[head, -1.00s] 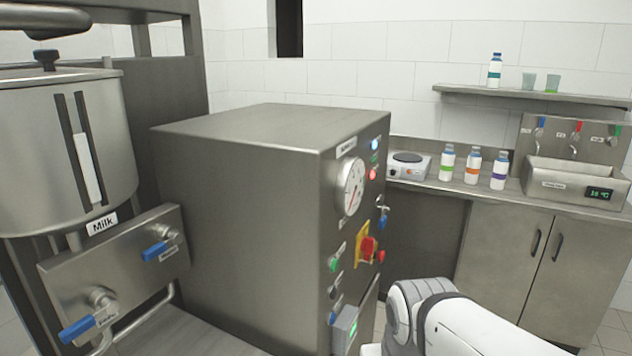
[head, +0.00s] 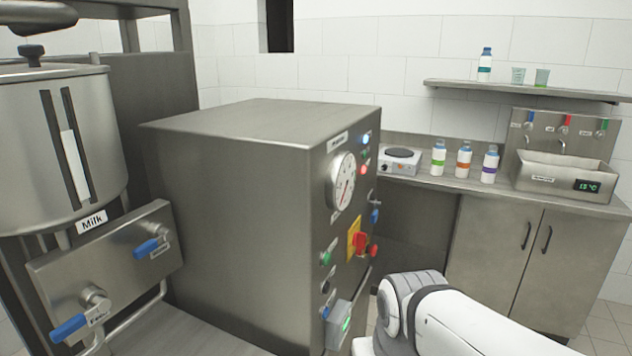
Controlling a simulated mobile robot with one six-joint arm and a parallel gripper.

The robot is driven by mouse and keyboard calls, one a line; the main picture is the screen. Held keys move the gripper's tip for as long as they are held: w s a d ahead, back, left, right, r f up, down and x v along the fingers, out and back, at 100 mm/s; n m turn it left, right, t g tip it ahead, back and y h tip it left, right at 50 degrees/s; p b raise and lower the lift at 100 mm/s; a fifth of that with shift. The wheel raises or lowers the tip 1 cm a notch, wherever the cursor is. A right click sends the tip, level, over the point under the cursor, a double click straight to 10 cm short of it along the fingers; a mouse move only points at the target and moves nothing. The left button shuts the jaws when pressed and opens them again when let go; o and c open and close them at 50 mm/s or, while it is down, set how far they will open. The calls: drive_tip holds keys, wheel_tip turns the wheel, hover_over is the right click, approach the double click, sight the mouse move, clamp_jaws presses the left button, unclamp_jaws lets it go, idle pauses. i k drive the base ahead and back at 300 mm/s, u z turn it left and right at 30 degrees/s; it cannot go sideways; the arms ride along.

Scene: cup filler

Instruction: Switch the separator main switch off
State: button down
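The separator's steel cabinet (head: 225,215) stands in the middle, with its control panel on the right face, seen at a steep angle. A red rotary switch on a yellow plate (head: 352,240), which looks like the main switch, sits midway down the panel; its exact handle angle is hard to tell. A dial gauge (head: 343,182) is above it, with lit blue, green and red lamps (head: 365,152) near the top. My white arm (head: 470,320) comes in from the lower right, in front of the panel. My gripper is not in view.
A milk tank (head: 100,140) and blue-handled valves (head: 70,328) are at left. A counter at right holds a hot plate (head: 400,161), bottles (head: 464,160) and a sink (head: 565,172) with taps. A shelf (head: 530,90) hangs above. Some floor shows between panel and counter cupboards.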

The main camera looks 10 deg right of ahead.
sight(358, 240)
drive_tip(key=u, duration=0.05)
drive_tip(key=k, duration=1.1)
drive_tip(key=z, duration=0.45)
drive_tip(key=i, duration=1.8)
drive_tip(key=u, duration=0.45)
